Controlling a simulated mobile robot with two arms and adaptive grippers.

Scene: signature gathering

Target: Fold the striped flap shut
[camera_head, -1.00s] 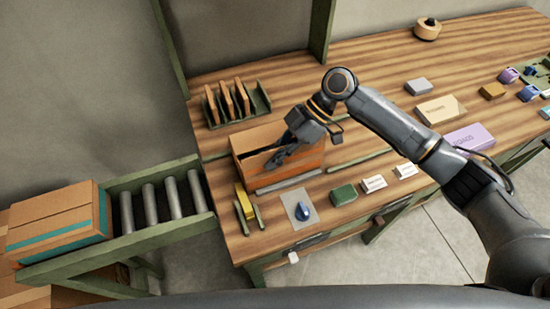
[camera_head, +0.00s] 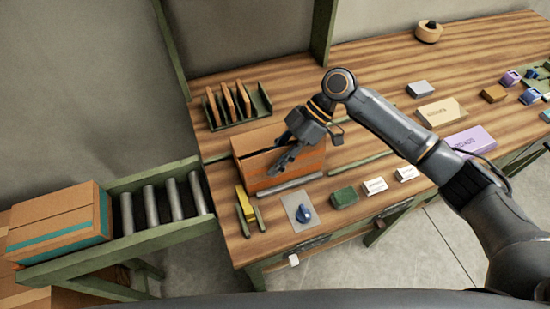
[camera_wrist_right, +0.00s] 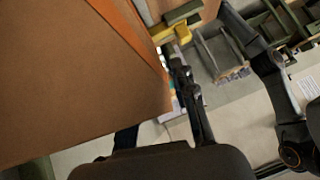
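The cardboard box (camera_head: 306,170) sits near the front left of the workbench. A brown top panel (camera_head: 256,142) covers its rear part, and a narrow dark gap runs along the front. I cannot make out which flap is striped. My right gripper (camera_head: 280,157) is over the box top at the gap, fingers pointing down and left. In the right wrist view a large brown cardboard panel (camera_wrist_right: 80,80) with an orange edge fills the left side. One dark finger (camera_wrist_right: 188,95) shows beside it; the other finger is mostly hidden. My left gripper is not in view.
A green rack (camera_head: 262,101) with upright brown panels stands behind the box. A taped carton (camera_head: 60,225) sits by rollers at left.

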